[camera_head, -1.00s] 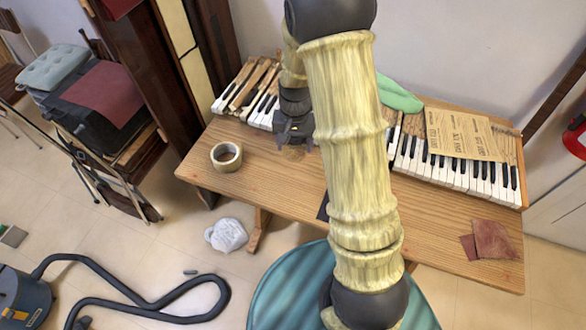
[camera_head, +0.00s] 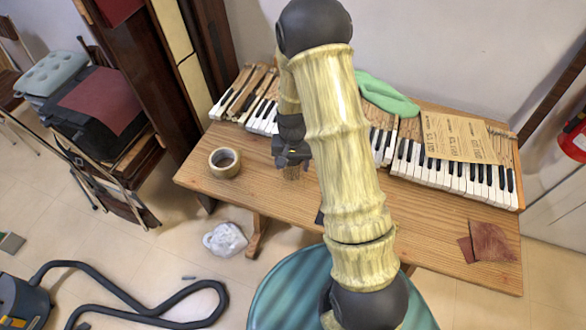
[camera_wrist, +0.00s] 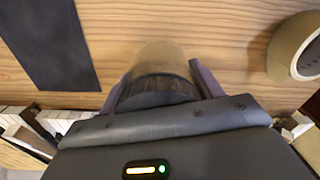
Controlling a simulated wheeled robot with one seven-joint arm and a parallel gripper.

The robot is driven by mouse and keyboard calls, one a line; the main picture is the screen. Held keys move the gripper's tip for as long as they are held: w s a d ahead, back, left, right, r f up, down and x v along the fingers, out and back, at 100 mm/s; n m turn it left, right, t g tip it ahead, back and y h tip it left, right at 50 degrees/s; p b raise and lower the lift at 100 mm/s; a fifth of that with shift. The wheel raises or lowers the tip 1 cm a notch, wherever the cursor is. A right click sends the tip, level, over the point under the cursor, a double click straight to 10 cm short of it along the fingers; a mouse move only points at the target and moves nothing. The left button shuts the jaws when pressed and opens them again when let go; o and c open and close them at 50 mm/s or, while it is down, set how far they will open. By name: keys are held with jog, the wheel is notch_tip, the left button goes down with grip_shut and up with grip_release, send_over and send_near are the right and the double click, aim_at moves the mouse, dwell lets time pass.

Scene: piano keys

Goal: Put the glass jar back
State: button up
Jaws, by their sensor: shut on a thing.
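The glass jar (camera_wrist: 160,58) shows in the wrist view as a see-through, brownish cylinder with a dark end, between the two fingers of my gripper (camera_wrist: 160,82). My gripper is shut on it. In the head view my gripper (camera_head: 291,158) hangs over the wooden table (camera_head: 255,190), in front of the piano keys, and points down. A small part of the jar (camera_head: 291,173) shows beneath the fingers. I cannot tell whether the jar touches the table top.
A tape roll (camera_head: 225,162) lies left of my gripper. Piano keys (camera_head: 455,175) line the back, with a green cloth (camera_head: 385,96) and brown paper (camera_head: 455,137) there. Reddish sandpaper (camera_head: 490,241) lies at the right. A dark flat strip (camera_wrist: 45,40) lies on the table. Bare wood surrounds the jar.

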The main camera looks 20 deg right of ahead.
aim_at(292, 170)
jog(key=shift+f, duration=1.6)
jog(key=shift+f, duration=0.1)
jog(key=o, duration=1.3)
jog(key=shift+c, duration=0.2)
notch_tip(292, 170, up, 12)
jog(key=shift+s+r+b, duration=0.1)
jog(key=shift+b, duration=0.25)
